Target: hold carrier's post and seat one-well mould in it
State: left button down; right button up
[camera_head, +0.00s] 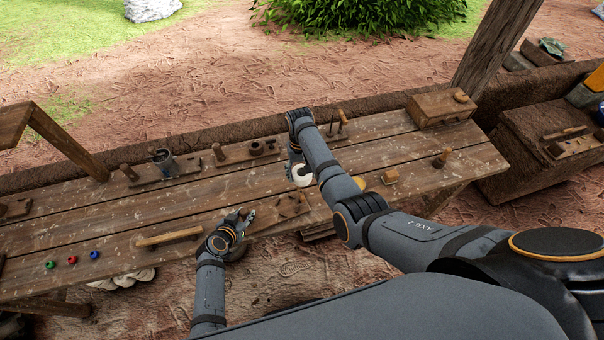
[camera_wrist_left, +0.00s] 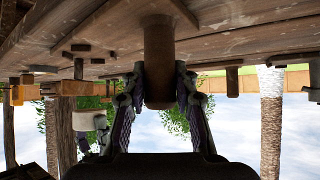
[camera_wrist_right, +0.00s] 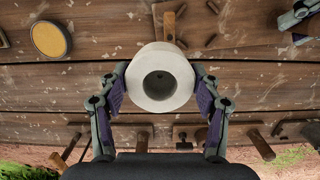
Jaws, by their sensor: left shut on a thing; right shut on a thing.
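My left gripper (camera_head: 242,218) is shut on an upright brown wooden post (camera_wrist_left: 160,65) near the table's front edge. The left wrist view is upside down and shows the post between both fingers; the carrier's base is hard to make out there. My right gripper (camera_head: 299,174) is shut on the white round one-well mould (camera_wrist_right: 160,78), whose single dark well faces that wrist camera. The mould also shows in the head view (camera_head: 303,176), to the right of the left gripper and apart from it. Small wooden pieces (camera_head: 291,205) lie between them.
The plank table (camera_head: 210,200) holds a row of wooden fixtures along its back, with a wooden box (camera_head: 440,107) at back right. A yellow round dish (camera_wrist_right: 50,40) is near the mould. A wooden bar (camera_head: 168,237) and several coloured balls (camera_head: 73,259) are at left.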

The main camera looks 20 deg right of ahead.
aim_at(302, 173)
jog(key=shift+r, duration=1.65)
jog(key=shift+r, duration=0.1)
jog(key=shift+r, duration=1.9)
jog(key=shift+r, duration=0.1)
jog(key=shift+r, duration=1.9)
pick_arm(q)
jog(key=c, duration=1)
grip_release()
jog(key=shift+o, duration=0.2)
